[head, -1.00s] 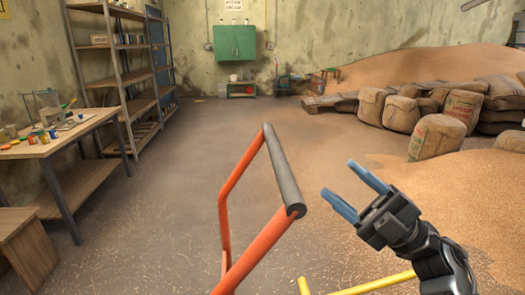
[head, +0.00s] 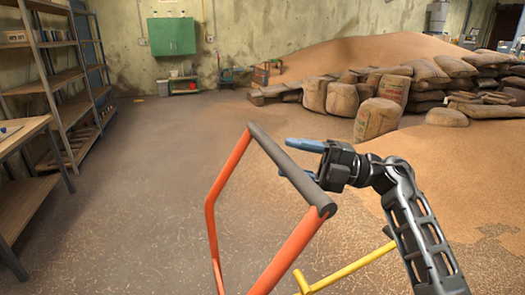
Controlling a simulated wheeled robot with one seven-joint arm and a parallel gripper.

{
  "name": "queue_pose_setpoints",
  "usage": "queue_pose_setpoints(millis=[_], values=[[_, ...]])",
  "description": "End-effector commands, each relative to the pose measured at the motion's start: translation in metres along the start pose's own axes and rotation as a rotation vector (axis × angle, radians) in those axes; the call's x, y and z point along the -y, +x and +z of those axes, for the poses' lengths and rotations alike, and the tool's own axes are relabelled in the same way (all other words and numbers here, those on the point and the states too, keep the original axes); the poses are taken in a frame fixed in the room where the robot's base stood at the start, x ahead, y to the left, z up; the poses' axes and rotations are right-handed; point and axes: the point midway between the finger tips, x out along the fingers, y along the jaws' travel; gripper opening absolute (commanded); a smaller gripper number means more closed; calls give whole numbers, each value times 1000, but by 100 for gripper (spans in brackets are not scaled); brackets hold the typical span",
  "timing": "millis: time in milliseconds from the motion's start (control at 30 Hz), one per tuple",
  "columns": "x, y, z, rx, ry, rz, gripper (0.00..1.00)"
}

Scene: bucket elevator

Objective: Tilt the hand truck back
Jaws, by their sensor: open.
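The hand truck has an orange tubular frame (head: 226,190) with a grey grip bar (head: 285,163) across its top, in the lower middle of the head view. Its lower part is out of the picture. My gripper (head: 286,158) is at the grip bar, coming from the right, with its blue fingers pointing left. The fingers are apart, one above the bar and the other lower, close to it. I cannot tell whether they touch the bar or fully straddle it.
A yellow bar (head: 347,269) lies low, right of the frame. Burlap sacks (head: 378,119) and a grain heap (head: 345,58) fill the back right. Shelves (head: 62,80) and a wooden table (head: 25,130) stand left. The floor (head: 165,150) between is clear.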

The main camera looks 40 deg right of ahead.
Motion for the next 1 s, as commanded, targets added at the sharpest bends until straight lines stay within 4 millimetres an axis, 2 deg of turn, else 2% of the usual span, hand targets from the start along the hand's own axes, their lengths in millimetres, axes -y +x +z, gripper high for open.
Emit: queue_pose_setpoints(millis=[100, 300, 500, 700, 767, 1000], values=[[-2, 21, -1, -5, 1, 0, 57], [-2, 46, -1, -3, 1, 0, 57], [-1, 55, 0, -1, 0, 1, 57], [0, 56, 0, -1, 0, 1, 57], [0, 55, 0, -1, 0, 1, 53], [0, 55, 0, -1, 0, 1, 30]])
